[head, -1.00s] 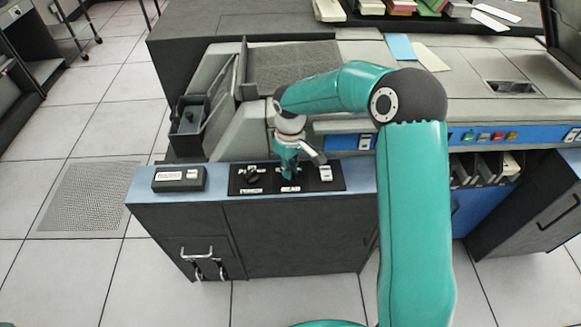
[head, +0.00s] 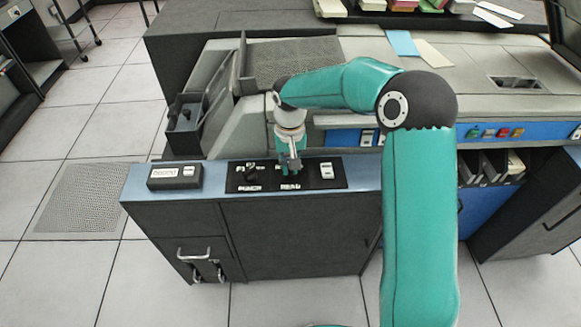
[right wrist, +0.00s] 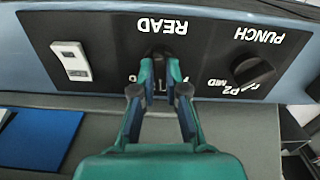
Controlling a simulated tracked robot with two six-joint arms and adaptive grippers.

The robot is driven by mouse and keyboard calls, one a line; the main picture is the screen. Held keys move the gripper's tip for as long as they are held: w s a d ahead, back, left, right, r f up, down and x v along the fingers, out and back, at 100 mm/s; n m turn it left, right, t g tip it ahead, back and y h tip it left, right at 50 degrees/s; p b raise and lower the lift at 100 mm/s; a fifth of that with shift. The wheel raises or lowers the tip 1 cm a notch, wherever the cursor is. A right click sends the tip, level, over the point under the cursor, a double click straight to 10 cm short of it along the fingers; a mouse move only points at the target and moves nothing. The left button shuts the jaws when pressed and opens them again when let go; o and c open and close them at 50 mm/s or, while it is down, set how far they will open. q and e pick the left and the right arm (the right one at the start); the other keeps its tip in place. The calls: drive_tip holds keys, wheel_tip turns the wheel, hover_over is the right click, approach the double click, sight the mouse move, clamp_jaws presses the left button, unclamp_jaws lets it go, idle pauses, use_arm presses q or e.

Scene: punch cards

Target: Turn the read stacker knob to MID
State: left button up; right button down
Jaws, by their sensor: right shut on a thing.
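The black control panel (head: 235,178) lies on the blue top of the dark cabinet. The read stacker knob (right wrist: 158,54), above the READ label in the head view, is mostly hidden by my gripper. My right gripper (head: 290,168) points down at the panel and is shut on the read knob. In the right wrist view its teal fingers (right wrist: 160,72) sit on both sides of the dark knob. The knob's MID mark and pointer are covered, so its setting cannot be read. My left gripper is not in view.
The punch knob (right wrist: 252,69) is beside the read knob, with P2 and MID marks near it. A white switch (head: 327,171) is on the panel's other side. A small labelled box (head: 174,177) sits at the cabinet's left end. The card machine rises behind.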

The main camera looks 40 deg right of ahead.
drive_tip(key=m+b, duration=0.1)
drive_tip(key=m, duration=0.4)
drive_tip(key=shift+f+m+b, duration=0.1)
drive_tip(key=shift+m+b, duration=0.65)
drive_tip(key=shift+m, duration=1.75)
drive_tip(key=c, duration=1.2)
unclamp_jaws()
drive_tip(key=shift+r, duration=0.2)
wheel_tip(320, 180, up, 12)
drive_tip(key=shift+f, duration=0.15)
